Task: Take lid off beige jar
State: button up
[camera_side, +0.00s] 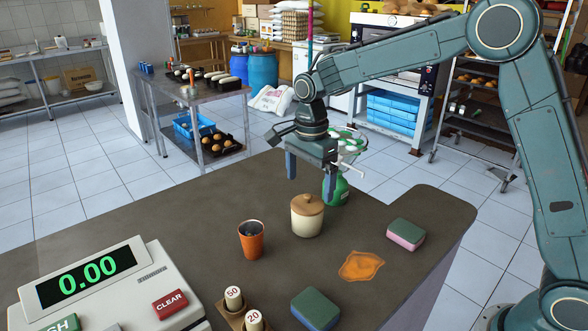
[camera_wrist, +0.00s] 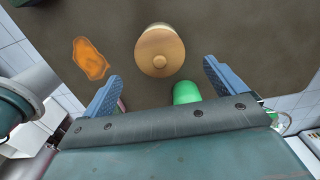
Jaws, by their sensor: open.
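In the wrist view the lid (camera_wrist: 150,62) shows from above and hides most of the jar. My gripper (camera_side: 310,186) is open and empty, above and a little behind the jar in the side view. In the wrist view the lid lies ahead of my gripper (camera_wrist: 161,70), roughly centred between its fingers and not visibly touched.
An orange cup (camera_side: 252,242) stands left of the jar. An orange spill (camera_side: 361,266), a pink-green sponge (camera_side: 406,234) and a green-blue sponge (camera_side: 316,309) lie to the right and front. A green bottle (camera_side: 342,191) is close behind the jar.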

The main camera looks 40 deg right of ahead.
aim_at(308, 195)
jog(key=shift+a+f, duration=0.15)
jog(key=shift+f, duration=1.85)
jog(key=c, duration=1.1)
